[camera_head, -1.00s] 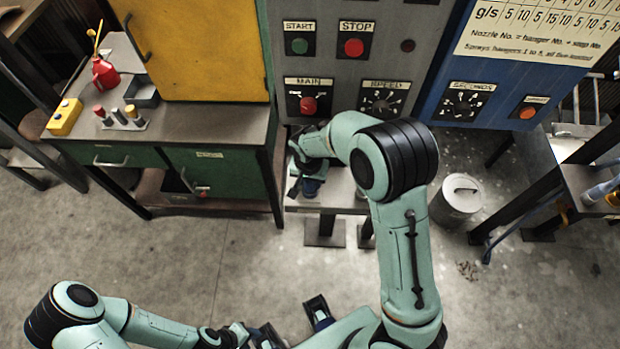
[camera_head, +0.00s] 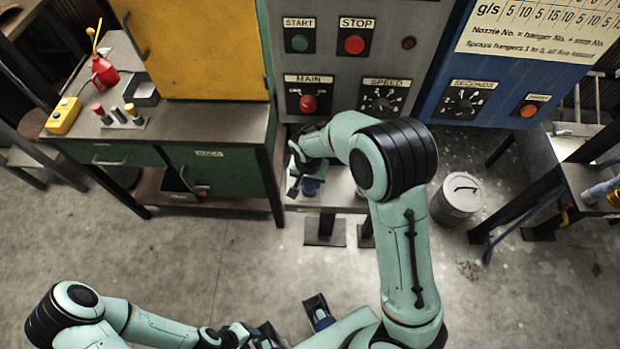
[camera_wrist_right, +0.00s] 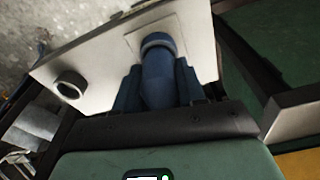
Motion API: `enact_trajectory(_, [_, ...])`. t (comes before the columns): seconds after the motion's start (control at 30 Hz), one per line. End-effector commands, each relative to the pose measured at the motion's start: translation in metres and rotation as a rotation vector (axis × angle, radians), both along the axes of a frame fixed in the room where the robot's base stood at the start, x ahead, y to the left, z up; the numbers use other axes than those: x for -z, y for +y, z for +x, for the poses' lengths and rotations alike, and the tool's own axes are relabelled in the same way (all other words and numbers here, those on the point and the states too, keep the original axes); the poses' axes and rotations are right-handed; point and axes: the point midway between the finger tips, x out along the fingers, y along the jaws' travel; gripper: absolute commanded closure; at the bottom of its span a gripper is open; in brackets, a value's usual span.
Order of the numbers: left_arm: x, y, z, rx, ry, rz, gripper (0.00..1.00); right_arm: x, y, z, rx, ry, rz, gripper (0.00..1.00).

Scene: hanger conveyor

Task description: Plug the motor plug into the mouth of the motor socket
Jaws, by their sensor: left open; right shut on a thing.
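My right gripper (camera_wrist_right: 158,88) is shut on the blue motor plug (camera_wrist_right: 158,75), which stands between its two blue fingers in the right wrist view. The plug's ringed far end lies over a square patch on a pale bench top; I cannot tell whether it touches. A dark round part with an open mouth (camera_wrist_right: 70,84), possibly the motor socket, is on the same top, to the left of and apart from the plug. In the head view my right forearm and wrist hide most of this spot. My left gripper (camera_head: 293,325) is open and empty at the bottom, far from the bench.
The pale bench (camera_head: 342,198) stands below the grey control panel (camera_head: 335,65). A green cabinet (camera_head: 215,180) is close on its left. A grey lidded can (camera_head: 457,203) stands on the floor to its right. The floor in front is clear.

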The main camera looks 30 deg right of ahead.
Motion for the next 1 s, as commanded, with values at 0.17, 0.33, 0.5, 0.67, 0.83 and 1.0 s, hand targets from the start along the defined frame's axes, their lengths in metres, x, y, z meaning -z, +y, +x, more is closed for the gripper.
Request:
enact_trajectory(0.17, [0.002, 0.000, -0.001, 0.000, 0.001, 0.000, 0.57, 0.003, 0.000, 0.000, 0.000, 0.000, 0.000, 0.87])
enact_trajectory(0.33, [0.004, 0.000, -0.001, 0.000, 0.002, 0.000, 0.57, 0.005, 0.000, 0.000, 0.000, 0.000, 0.000, 0.87])
enact_trajectory(0.5, [0.006, 0.000, -0.002, 0.000, 0.002, 0.000, 0.57, 0.008, 0.000, 0.000, 0.000, 0.000, 0.000, 0.87])
enact_trajectory(0.67, [0.008, 0.000, -0.003, 0.000, 0.003, 0.000, 0.57, 0.010, 0.000, 0.000, 0.000, 0.000, 0.000, 0.87])
enact_trajectory(0.83, [0.008, 0.000, -0.003, 0.000, 0.003, 0.000, 0.57, 0.010, 0.000, 0.000, 0.000, 0.000, 0.000, 0.48])
enact_trajectory(1.0, [0.008, 0.000, -0.003, 0.000, 0.003, 0.000, 0.57, 0.010, 0.000, 0.000, 0.000, 0.000, 0.000, 0.48])
